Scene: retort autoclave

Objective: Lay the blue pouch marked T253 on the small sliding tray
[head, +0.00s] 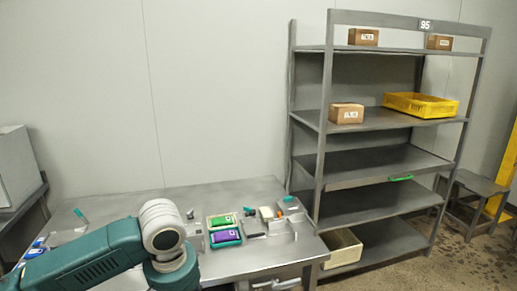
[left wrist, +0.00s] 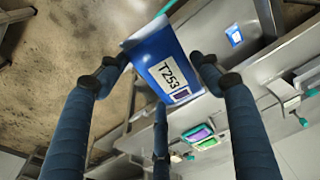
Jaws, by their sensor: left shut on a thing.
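The blue pouch marked T253 (left wrist: 165,62) is held between the fingers of my left gripper (left wrist: 160,75) in the left wrist view. Its white label faces the camera, and the pouch is clear of the table below. In the head view my left arm reaches over the table from the left. A grey sliding shelf with a green handle (head: 400,178) is in the rack. Small grey fixtures with teal handles (head: 80,216) stand on the table; I cannot tell which is the small sliding tray. My right gripper is not in view.
A green pouch (head: 222,220) and a purple pouch (head: 225,237) lie mid-table. Blue items (head: 35,250) lie at the left end. The rack (head: 325,120) at right holds brown boxes (head: 346,113) and a yellow crate (head: 420,105). A cream bin (head: 344,250) is low.

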